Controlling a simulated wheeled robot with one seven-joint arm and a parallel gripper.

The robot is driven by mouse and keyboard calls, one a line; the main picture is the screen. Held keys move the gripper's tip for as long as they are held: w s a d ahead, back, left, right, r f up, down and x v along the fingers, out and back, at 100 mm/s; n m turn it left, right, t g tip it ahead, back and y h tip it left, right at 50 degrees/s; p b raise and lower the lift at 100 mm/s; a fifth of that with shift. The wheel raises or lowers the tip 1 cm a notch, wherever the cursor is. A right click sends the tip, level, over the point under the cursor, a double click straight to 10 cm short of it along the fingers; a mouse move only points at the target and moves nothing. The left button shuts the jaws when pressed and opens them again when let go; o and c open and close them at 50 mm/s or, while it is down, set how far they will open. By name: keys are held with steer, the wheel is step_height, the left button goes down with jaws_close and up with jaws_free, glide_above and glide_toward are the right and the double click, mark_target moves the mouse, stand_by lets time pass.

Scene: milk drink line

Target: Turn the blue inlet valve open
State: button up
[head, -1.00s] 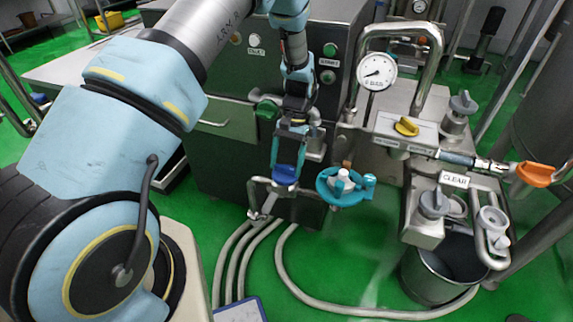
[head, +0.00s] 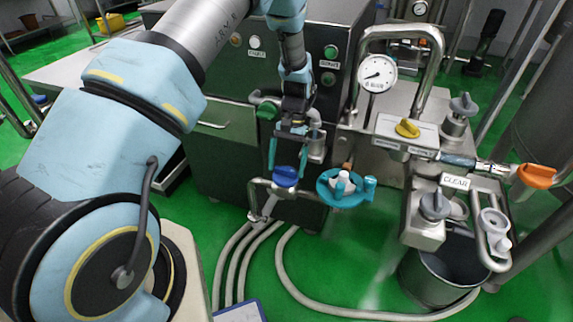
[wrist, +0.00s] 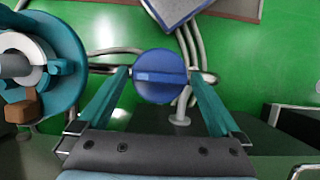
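The blue inlet valve (head: 285,177) is a round blue knob on a metal pipe, low in front of the steel cabinet. My gripper (head: 287,168) is open just above it, pointing down, with its two teal fingers spread. I see no finger touching the knob.
A teal handwheel with a white hub (head: 343,187) stands close on the right of the blue valve. A pressure gauge (head: 377,73), a yellow knob (head: 407,128) and an orange handle (head: 536,176) are further right. Grey hoses (head: 300,285) lie on the green floor.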

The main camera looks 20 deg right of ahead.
steer(key=b+v, duration=0.2)
steer(key=v, duration=0.8)
steer(key=shift+w+r, duration=0.2)
steer(key=shift+r, duration=0.15)
steer(key=a+r+n+t+h, duration=0.15)
steer(key=a+r, duration=0.25)
steer(key=a, duration=0.4)
steer(key=s+a+r+n+t+h, duration=0.1)
steer(key=a+r+n, duration=0.15)
steer(key=a, duration=0.65)
steer(key=a+r+n+t+h, duration=0.1)
steer(key=a+r, duration=0.3)
steer(key=a, duration=0.4)
steer(key=s+a+r+n+t, duration=0.1)
steer(key=s+a+n, duration=0.1)
steer(key=s+a, duration=0.4)
steer(key=shift+s+a+r+p, duration=0.25)
steer(key=shift+a+p, duration=0.15)
steer(key=shift+a, duration=0.45)
